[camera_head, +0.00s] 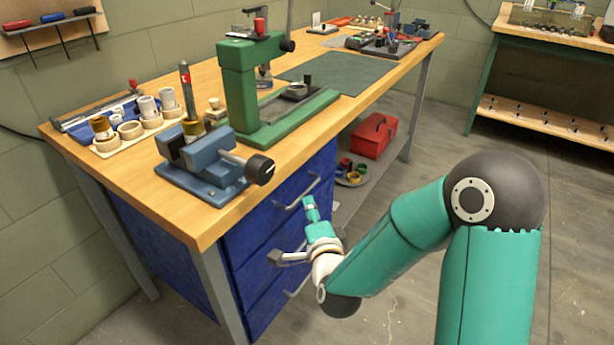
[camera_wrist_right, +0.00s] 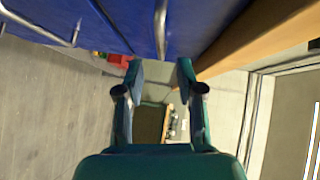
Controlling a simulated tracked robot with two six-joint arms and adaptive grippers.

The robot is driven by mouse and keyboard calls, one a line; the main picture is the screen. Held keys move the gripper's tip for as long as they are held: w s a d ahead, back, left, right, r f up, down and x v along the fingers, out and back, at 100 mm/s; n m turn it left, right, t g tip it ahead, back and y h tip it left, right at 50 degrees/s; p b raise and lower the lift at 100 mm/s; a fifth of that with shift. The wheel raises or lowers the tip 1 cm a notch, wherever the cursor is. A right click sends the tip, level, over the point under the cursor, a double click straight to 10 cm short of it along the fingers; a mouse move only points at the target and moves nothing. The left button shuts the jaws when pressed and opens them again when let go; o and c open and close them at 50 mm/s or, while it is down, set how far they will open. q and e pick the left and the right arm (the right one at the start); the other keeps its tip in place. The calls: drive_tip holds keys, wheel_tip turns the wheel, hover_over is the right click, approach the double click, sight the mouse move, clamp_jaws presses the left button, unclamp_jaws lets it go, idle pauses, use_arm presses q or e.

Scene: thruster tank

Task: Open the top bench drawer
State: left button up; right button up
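The bench's blue drawer unit (camera_head: 262,243) is under the near end of the wooden top, its drawer fronts looking flush. The top drawer's silver bar handle (camera_head: 296,193) is just left of and above my right gripper (camera_head: 310,209). The wrist view shows this bar handle (camera_wrist_right: 161,28) above the gap between my fingers, apart from both. My right gripper (camera_wrist_right: 160,77) is open and empty, its two teal fingers spread alongside the drawer fronts. A lower drawer handle (camera_wrist_right: 60,32) lies to the left there. My left gripper is not in view.
The bench top (camera_head: 224,213) juts above the drawers, its edge close on the right in the wrist view. A blue vise (camera_head: 213,165) and green press (camera_head: 250,90) stand on it. A red toolbox (camera_head: 374,135) sits on the lower shelf. The floor in front is clear.

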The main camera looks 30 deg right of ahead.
sight(304, 193)
drive_tip(key=p+x, duration=0.1)
drive_tip(key=x, duration=0.7)
drive_tip(key=shift+w+d+p, duration=0.1)
drive_tip(key=shift+w+p, duration=0.1)
drive_tip(key=shift+p, duration=0.1)
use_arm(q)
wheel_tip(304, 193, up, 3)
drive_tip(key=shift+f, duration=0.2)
use_arm(e)
clamp_jaws()
